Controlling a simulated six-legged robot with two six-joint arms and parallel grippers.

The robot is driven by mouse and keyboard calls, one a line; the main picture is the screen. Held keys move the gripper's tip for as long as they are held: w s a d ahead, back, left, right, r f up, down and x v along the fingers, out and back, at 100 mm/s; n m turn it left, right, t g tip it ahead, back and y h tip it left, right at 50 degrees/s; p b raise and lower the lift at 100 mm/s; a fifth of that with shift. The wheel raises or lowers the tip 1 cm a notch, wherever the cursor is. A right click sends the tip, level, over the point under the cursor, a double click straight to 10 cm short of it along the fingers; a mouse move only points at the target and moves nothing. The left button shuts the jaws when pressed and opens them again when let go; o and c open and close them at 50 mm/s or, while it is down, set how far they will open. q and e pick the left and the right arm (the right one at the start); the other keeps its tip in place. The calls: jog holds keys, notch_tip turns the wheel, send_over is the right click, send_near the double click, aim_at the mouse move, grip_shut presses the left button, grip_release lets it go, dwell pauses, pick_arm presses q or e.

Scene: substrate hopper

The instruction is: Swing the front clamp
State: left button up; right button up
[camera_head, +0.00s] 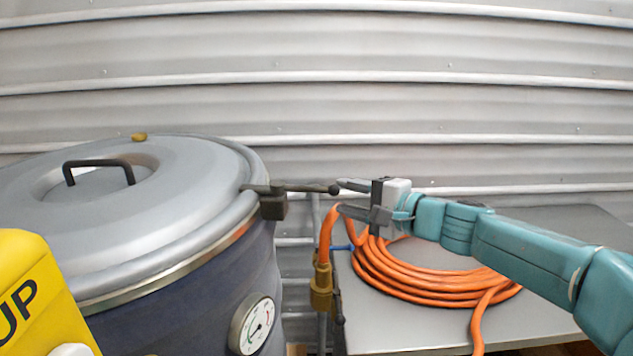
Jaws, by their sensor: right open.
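A clamp (273,203) with a dark block and a thin bar sits on the right rim of the hopper. Its bar reaches right, out past the rim, and ends in a small dark knob (334,189). The hopper (180,300) is a dark blue drum with a grey lid (190,185) lying on it. My right gripper (340,196) is open, its fingers pointing left, with the knob close to the upper fingertip. I cannot tell whether they touch. My left gripper is not in view.
A coil of orange hose (400,285) lies on a grey metal table (395,335) under my right arm. A brass fitting (321,285) hangs between hopper and table. A dial gauge (252,325) is on the hopper. A yellow block (40,290) stands at lower left. Corrugated metal wall behind.

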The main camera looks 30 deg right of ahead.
aim_at(323, 190)
jog(key=p+x, duration=0.1)
jog(key=x, duration=0.6)
jog(key=shift+w+a+p, duration=0.1)
jog(key=shift+a+p, duration=0.1)
jog(key=shift+p, duration=0.15)
jog(key=shift+w, duration=0.2)
jog(key=shift+w+a, duration=0.15)
jog(key=shift+a, duration=0.05)
jog(key=shift+w, duration=0.15)
